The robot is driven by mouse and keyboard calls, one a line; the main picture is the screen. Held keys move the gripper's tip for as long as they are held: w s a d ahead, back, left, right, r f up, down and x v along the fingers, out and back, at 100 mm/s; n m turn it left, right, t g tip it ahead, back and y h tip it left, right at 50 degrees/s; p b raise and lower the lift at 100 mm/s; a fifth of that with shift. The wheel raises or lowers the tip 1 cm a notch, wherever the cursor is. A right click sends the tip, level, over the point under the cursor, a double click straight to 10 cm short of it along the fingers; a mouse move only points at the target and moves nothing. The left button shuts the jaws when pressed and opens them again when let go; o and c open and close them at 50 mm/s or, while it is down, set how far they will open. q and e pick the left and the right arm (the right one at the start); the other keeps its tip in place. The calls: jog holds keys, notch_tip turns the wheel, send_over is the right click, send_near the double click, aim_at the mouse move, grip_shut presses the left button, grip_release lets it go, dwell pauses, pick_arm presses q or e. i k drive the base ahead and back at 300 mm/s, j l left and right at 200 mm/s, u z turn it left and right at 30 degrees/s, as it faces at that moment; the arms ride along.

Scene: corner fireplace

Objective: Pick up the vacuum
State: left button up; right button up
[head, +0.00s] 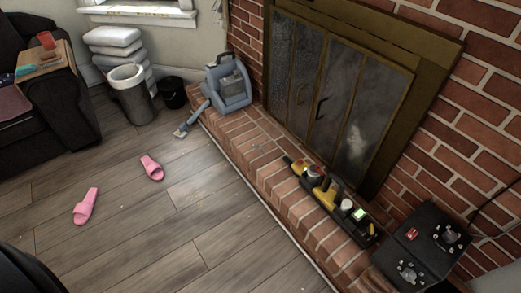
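The vacuum (232,92) appears to be the small blue-grey machine with a dark top and handle. It stands upright on the far end of the raised brick hearth, close to the brick wall beside the fireplace. A hose with a flat nozzle (182,131) reaches down from its left side toward the hearth's edge and the floor. Neither of my grippers shows in the head view, so their state is hidden.
On the brick hearth (275,165) lie a long yellow-and-black tool tray (364,226) and an open black case (443,233). A bin (137,104), a small black bucket (173,97) and stacked pillows (113,40) stand left of the vacuum. Pink slippers (86,206) lie on otherwise clear floor.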

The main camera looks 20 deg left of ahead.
aim_at(330, 200)
jog(key=i+j+z, duration=0.45)
jog(key=j+z, duration=0.2)
jog(key=i+j+z, duration=0.1)
jog(key=j, duration=0.25)
jog(key=i+j+z, duration=0.15)
jog(key=j, duration=0.25)
jog(key=i+j+z, duration=0.1)
jog(key=j, duration=0.3)
jog(key=i+j+z, duration=0.1)
jog(key=j, duration=0.35)
jog(key=i, duration=0.1)
